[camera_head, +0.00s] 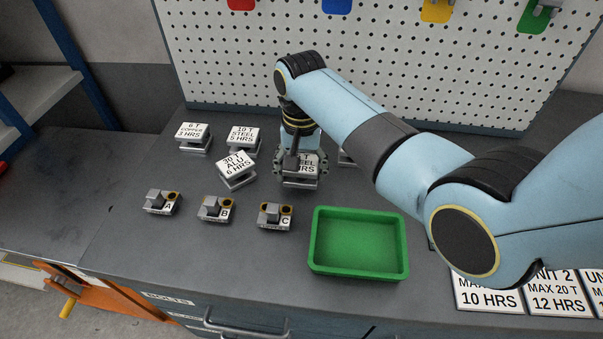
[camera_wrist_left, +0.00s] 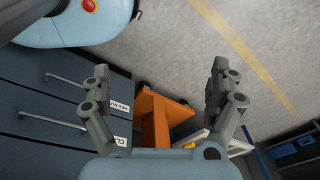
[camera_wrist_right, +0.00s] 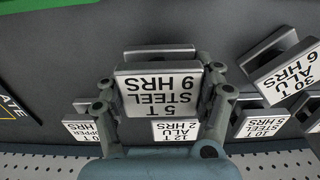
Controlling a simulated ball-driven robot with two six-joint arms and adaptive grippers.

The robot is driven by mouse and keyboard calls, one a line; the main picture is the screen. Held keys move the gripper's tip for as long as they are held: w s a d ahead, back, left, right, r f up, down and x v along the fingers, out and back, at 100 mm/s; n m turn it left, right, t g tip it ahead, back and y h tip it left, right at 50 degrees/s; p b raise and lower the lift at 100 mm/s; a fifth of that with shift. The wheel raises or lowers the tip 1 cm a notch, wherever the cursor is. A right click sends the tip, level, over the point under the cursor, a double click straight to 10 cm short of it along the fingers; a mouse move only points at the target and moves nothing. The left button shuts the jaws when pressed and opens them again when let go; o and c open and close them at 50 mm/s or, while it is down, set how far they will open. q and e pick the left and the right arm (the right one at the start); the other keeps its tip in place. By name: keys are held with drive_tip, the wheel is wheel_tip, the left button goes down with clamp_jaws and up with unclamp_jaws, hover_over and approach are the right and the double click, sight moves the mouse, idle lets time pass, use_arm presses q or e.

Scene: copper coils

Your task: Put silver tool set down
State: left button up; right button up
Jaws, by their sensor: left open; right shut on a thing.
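A silver tool set with a white label reading "5 T STEEL 9 HRS" (camera_wrist_right: 160,92) fills the middle of the right wrist view. My right gripper (camera_wrist_right: 160,82) is shut on it, one finger at each side. In the head view the held set (camera_head: 308,168) is at the back of the bench, partly hidden by my right gripper (camera_head: 300,180). I cannot tell whether it touches the bench. My left gripper (camera_wrist_left: 160,70) is open and empty, away from the bench with floor below it; it is out of the head view.
Other labelled silver sets stand close by: "30 T ALU 6 HRS" (camera_head: 237,169), "10 T STEEL 5 HRS" (camera_head: 243,137) and "6 T COPPER 3 HRS" (camera_head: 193,134). Blocks A (camera_head: 161,203), B (camera_head: 215,209) and C (camera_head: 275,216) stand in front, beside a green tray (camera_head: 317,267). A pegboard (camera_head: 220,60) stands behind.

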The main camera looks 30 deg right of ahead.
drive_tip(key=shift+f, duration=1.05)
use_arm(q)
drive_tip(key=shift+s+f, duration=0.15)
drive_tip(key=shift+s, duration=0.8)
use_arm(e)
drive_tip(key=shift+f, duration=0.15)
drive_tip(key=o, duration=1.6)
use_arm(q)
drive_tip(key=shift+w, duration=0.2)
use_arm(e)
drive_tip(key=shift+o, duration=0.2)
drive_tip(key=shift+r, duration=0.25)
use_arm(q)
drive_tip(key=shift+r+p, duration=0.35)
drive_tip(key=shift+r, duration=0.1)
use_arm(e)
wheel_tip(320, 180, up, 12)
drive_tip(key=shift+f, duration=0.15)
